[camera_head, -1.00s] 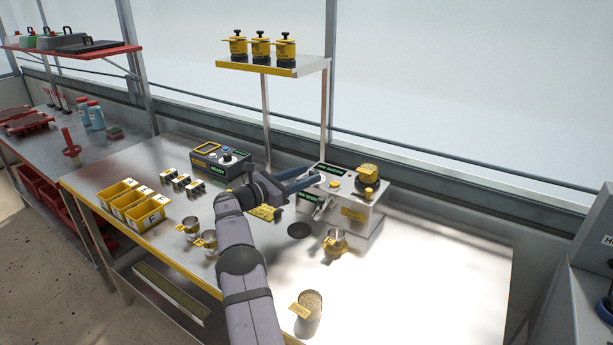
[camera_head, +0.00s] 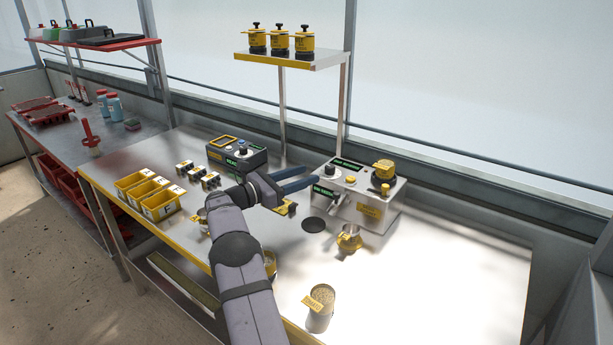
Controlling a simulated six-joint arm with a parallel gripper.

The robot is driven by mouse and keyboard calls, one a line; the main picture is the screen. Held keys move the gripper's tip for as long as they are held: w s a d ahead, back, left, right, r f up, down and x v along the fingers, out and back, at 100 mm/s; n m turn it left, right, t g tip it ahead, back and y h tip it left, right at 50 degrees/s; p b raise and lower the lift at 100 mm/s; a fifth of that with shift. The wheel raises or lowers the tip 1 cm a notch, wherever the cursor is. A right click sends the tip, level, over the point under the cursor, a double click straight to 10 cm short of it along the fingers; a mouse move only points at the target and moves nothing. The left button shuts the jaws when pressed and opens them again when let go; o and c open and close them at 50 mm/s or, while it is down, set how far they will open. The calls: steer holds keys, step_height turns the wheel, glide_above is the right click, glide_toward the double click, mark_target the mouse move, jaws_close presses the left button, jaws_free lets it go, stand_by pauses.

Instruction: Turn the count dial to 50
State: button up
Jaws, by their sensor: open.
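The metal seeder unit (camera_head: 370,212) stands on the right part of the bench. Its top carries a small grey knob (camera_head: 330,170), a pale round knob (camera_head: 350,180), a yellow button (camera_head: 378,182) and a yellow hopper (camera_head: 383,170). Which knob is the count dial, and its setting, cannot be read at this size. A green-lit display (camera_head: 348,163) is at its back edge. My gripper (camera_head: 313,175) is open, with two blue fingers apart and nothing between them. Its fingertips point at the unit's left side, near the grey knob; contact cannot be told.
A dark control box (camera_head: 237,155) with a knob stands behind my gripper. Yellow bins (camera_head: 160,205) are at left. A cup (camera_head: 348,240) sits before the unit, and a seed-filled can (camera_head: 320,307) is nearer. A shelf (camera_head: 290,60) holds yellow canisters. The bench's right side is clear.

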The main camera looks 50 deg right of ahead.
steer(key=s+d+r+h+b, duration=0.2)
steer(key=s+r+b, duration=0.2)
steer(key=s+r, duration=0.65)
steer(key=n+t, duration=0.5)
steer(key=t, duration=0.3)
glide_toward(327, 170)
steer(key=d, duration=0.2)
steer(key=shift+y, duration=0.4)
steer(key=shift+w+d+r+p, duration=0.15)
steer(key=shift+d+p, duration=0.25)
steer(key=shift+d, duration=1.5)
steer(key=shift+w+d+r+p, duration=0.15)
steer(key=shift+d+p, duration=0.2)
steer(key=shift+d, duration=1.5)
steer(key=shift+c, duration=0.3)
steer(key=c, duration=1)
